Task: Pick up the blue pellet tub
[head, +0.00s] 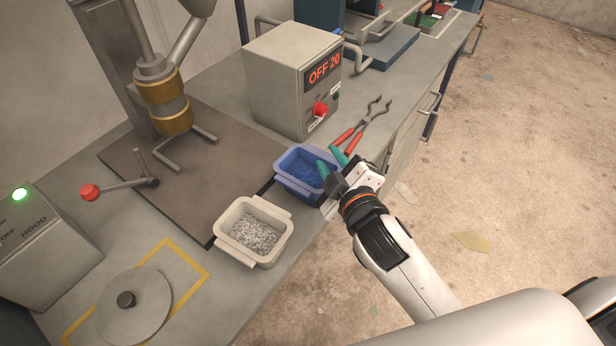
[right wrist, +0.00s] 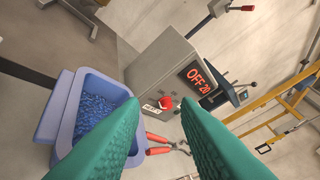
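The blue pellet tub (head: 283,176), an open rectangular tub with blue pellets in it, stands on the bench beside a pale tub. My right gripper (head: 331,163) is open, with two teal fingers at the blue tub's right side. One finger overlaps the tub's right rim in the head view; whether it touches the rim or reaches inside is unclear. In the right wrist view the blue tub (right wrist: 65,103) is at the left, partly hidden behind the left finger. No tub shows between the fingers (right wrist: 162,112). My left gripper is not in view.
A pale tub of grey granules (head: 229,216) stands close in front. Red-handled tongs (head: 350,134) lie behind the gripper. A grey control box (head: 282,84) reads "OFF 20". A metal stand with brass rings (head: 163,98) rises at the back left. The bench edge is close by.

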